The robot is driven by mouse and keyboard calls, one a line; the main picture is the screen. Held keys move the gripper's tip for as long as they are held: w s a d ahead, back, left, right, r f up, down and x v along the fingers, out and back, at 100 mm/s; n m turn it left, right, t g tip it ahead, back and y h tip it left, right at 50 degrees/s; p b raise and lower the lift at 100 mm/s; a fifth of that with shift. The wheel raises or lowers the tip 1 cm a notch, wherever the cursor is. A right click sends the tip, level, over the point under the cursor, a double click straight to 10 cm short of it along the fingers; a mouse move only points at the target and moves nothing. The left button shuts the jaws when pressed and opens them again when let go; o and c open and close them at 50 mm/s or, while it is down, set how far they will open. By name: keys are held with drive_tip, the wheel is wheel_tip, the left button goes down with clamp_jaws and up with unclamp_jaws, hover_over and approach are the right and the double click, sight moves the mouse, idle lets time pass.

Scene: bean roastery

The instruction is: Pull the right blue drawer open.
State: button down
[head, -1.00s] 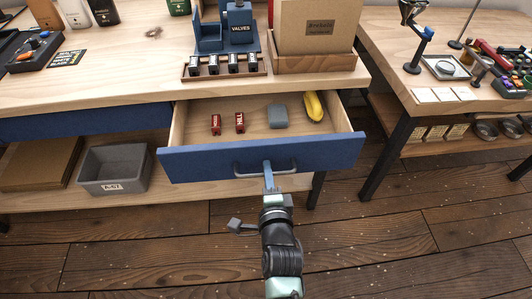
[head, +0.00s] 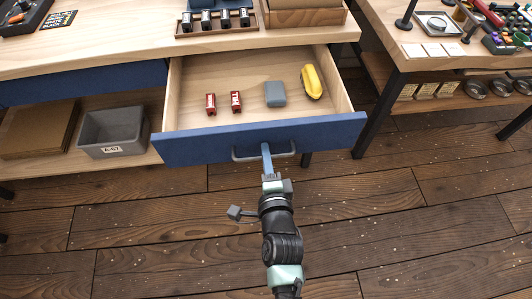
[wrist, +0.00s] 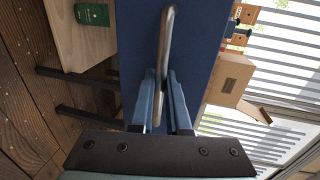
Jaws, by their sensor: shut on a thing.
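The right blue drawer (head: 330,131) stands pulled out from under the wooden workbench, its inside in plain view. Two small red packets (head: 223,103), a grey-blue block (head: 275,94) and a yellow banana-shaped thing (head: 312,82) lie in it. My gripper (head: 266,150) is at the middle of the drawer front, shut on the metal bar handle (head: 287,153). In the wrist view the two blue fingers (wrist: 163,103) sit on either side of the handle (wrist: 168,40), against the blue drawer front (wrist: 199,45).
A second blue drawer front (head: 80,83) at the left is shut. Below it, a grey bin (head: 112,130) and a brown box (head: 37,128) sit on the lower shelf. Another table (head: 440,50) stands at the right. The wooden floor (head: 400,230) before the drawer is clear.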

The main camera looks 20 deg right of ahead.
drive_tip(key=c, duration=1.2)
unclamp_jaws()
drive_tip(key=shift+o, duration=0.2)
drive_tip(key=v, duration=1.3)
drive_tip(key=shift+p, duration=0.45)
drive_tip(key=shift+a, duration=0.1)
